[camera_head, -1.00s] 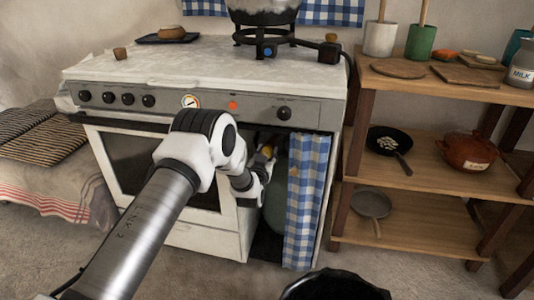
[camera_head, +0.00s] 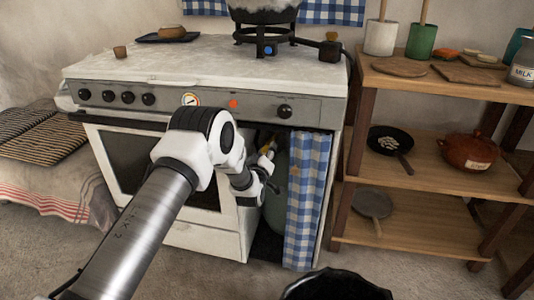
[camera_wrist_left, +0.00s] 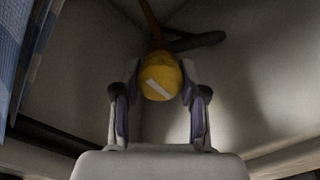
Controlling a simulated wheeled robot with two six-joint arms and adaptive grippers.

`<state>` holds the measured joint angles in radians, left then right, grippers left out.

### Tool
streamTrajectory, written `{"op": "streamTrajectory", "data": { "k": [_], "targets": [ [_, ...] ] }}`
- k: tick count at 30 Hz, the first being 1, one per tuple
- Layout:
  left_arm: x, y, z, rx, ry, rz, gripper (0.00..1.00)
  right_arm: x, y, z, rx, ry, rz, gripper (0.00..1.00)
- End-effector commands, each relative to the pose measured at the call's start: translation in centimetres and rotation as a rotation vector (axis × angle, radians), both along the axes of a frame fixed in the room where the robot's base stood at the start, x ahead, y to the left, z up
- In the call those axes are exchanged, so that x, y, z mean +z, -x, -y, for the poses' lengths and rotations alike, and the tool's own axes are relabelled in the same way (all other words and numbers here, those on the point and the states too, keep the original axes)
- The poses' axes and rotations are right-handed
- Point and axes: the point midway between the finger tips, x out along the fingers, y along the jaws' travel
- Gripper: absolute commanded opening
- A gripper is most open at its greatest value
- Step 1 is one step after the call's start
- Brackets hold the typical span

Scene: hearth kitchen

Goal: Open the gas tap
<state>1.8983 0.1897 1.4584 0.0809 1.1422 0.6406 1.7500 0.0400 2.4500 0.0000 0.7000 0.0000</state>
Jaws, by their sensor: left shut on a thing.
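The gas tap (camera_wrist_left: 160,79) is a yellow knob with a white mark on it, seen in the left wrist view. The mark lies at a slant. My left gripper (camera_wrist_left: 159,92) is shut on it, one finger on each side. In the head view the left gripper (camera_head: 268,167) reaches into the open bay at the right of the stove, and the tap is mostly hidden there. A grey-green gas bottle (camera_head: 275,209) stands in the bay, partly behind the gripper and curtain. My right gripper is not in view.
A blue-and-white checked curtain (camera_head: 306,202) hangs just right of the gripper. The white stove (camera_head: 186,62) stands above and left, with dark knobs along its front. A wooden shelf (camera_head: 425,192) with pans and a red pot (camera_head: 469,152) stands at the right.

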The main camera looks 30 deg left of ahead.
Motion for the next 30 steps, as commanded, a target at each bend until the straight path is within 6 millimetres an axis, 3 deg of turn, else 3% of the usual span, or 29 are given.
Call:
{"op": "streamTrajectory", "data": {
  "k": [20,21,22,30],
  "targets": [
    [-0.06,0.03,-0.03,0.001,0.065,0.016,0.07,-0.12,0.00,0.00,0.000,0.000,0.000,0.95],
    [-0.06,0.03,-0.03,0.001,0.065,0.016,0.56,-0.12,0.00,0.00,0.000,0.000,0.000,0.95],
    [-0.05,0.02,-0.03,0.001,0.065,0.016,0.66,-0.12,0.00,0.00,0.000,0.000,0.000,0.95],
    [-0.03,0.02,-0.02,0.001,0.064,0.016,0.67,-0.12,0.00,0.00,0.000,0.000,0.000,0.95]
  ]
}}
